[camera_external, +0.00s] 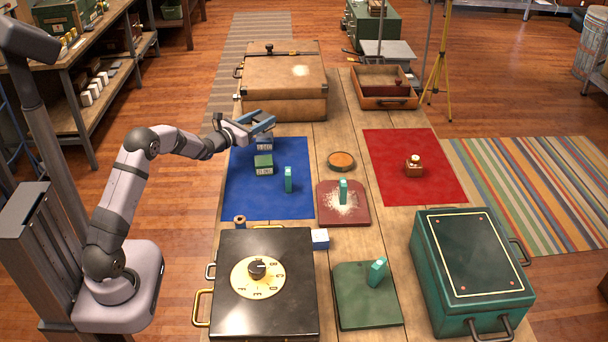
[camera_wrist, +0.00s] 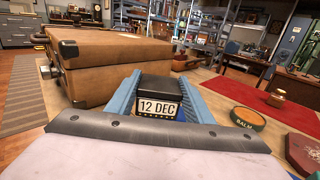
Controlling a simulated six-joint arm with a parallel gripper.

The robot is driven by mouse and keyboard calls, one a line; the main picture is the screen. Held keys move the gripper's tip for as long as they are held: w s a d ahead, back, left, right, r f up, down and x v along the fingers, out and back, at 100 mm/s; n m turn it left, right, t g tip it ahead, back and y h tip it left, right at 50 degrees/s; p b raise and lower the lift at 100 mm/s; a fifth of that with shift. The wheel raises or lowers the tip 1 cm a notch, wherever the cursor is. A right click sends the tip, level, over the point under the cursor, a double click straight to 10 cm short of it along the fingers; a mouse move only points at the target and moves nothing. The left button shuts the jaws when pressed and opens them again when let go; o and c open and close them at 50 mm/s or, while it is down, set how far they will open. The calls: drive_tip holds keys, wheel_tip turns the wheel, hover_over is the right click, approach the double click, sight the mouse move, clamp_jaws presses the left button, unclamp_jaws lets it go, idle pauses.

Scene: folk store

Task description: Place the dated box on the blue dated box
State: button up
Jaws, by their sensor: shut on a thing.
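My gripper (camera_external: 262,127) is over the far part of the blue mat. In the wrist view, its blue fingers are shut on a dark-topped dated box (camera_wrist: 160,92) with a white "12 DEC" label. A bluish dated box (camera_external: 264,144) with a pale label shows just below the fingers in the external view. The fingers hide much there, so I cannot tell whether the held box touches anything below. A green dated box (camera_external: 264,165) sits on the blue mat (camera_external: 242,195), nearer the camera.
A tan suitcase (camera_external: 285,85) stands close behind the gripper. Teal upright blocks stand on the blue mat (camera_external: 288,180), a red board (camera_external: 343,191) and a green board (camera_external: 377,272). A round balm tin (camera_external: 341,160) lies right of the mat. A small bottle (camera_external: 413,166) is on the red mat (camera_external: 400,145).

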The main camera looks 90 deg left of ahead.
drive_tip(key=shift+f, duration=1.8)
drive_tip(key=shift+f, duration=0.15)
drive_tip(key=o, duration=1.1)
drive_tip(key=shift+r, duration=0.2)
drive_tip(key=b+v, duration=0.1)
drive_tip(key=v, duration=1.1)
